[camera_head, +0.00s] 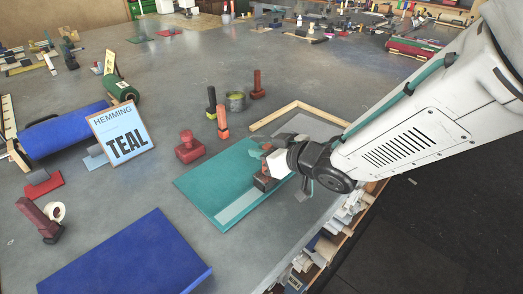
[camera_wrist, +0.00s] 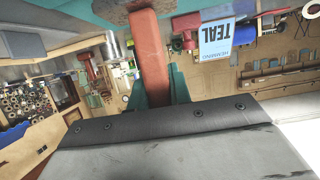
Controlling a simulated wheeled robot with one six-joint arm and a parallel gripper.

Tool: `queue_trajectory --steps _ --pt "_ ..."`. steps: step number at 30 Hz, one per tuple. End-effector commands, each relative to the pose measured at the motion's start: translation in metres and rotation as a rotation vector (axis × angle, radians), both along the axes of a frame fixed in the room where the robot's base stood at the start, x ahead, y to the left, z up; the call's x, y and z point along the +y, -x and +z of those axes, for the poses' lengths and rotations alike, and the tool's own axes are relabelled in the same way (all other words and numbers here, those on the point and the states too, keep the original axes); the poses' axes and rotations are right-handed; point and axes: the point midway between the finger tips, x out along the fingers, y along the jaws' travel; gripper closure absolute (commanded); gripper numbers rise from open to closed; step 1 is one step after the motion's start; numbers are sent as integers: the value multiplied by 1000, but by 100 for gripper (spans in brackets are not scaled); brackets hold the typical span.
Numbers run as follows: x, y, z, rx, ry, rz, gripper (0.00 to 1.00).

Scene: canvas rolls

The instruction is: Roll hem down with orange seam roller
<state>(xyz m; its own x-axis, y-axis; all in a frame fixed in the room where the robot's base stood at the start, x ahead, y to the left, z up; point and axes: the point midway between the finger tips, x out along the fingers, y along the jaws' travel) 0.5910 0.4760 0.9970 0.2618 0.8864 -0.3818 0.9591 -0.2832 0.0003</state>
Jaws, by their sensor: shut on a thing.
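The teal canvas (camera_head: 208,180) lies flat near the table's front edge in the head view, with a paler hem strip (camera_head: 238,205) along its near side. My gripper (camera_head: 268,172) is over the canvas's right part, shut on an orange-red tool (camera_head: 263,182), apparently the seam roller. In the wrist view the tool's long orange-red body (camera_wrist: 149,50) sits between my green fingers (camera_wrist: 158,85), and its far end meets teal canvas (camera_wrist: 90,10). The roller's wheel is hidden, and I cannot tell whether it touches the hem.
A "HEMMING TEAL" sign (camera_head: 122,132) stands left. Behind the canvas are a red tool (camera_head: 188,148), an upright orange tool (camera_head: 223,122), a black tool (camera_head: 211,101) and a tin (camera_head: 236,101). Blue canvas (camera_head: 125,258) lies front left.

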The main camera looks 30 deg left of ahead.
Motion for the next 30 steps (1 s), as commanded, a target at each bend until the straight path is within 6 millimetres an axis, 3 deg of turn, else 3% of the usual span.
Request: queue_trajectory --steps 16,30 --pt "-9 -27 -2 1 4 0 100" --pt "-10 -31 -2 2 4 -1 100"
